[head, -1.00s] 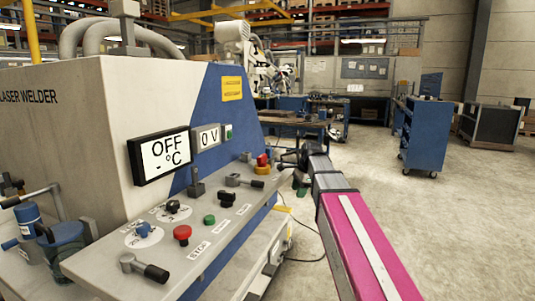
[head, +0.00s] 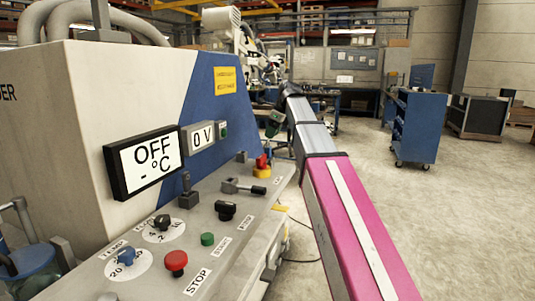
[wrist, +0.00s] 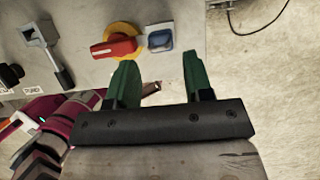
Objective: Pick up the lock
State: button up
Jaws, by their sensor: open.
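A small blue block with a pale grey edge (wrist: 160,38) sits on the panel beside the red and yellow rotary switch (wrist: 118,45) in the wrist view. It may be the lock, but I cannot tell for sure. In the head view a small grey thing (head: 241,156) stands just behind the same switch (head: 262,167); it may be the same object. My gripper (wrist: 157,65) has two green fingers, apart with nothing between them. Its tips are just below the blue block in the wrist picture. In the head view the gripper (head: 273,123) is small and partly hidden by the arm.
The sloping panel (head: 225,252) carries a red stop button (head: 176,262), a green button (head: 207,239), knobs and a lever (head: 240,187). The welder body (head: 60,130) rises to the left. The floor (head: 440,230) is open at right, with a blue cart (head: 415,125) farther back.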

aim_at(269, 141)
jog(key=x, duration=0.7)
jog(key=shift+s+f, duration=0.1)
jog(key=shift+f, duration=0.1)
jog(key=shift+c, duration=0.3)
jog(key=c, duration=0.7)
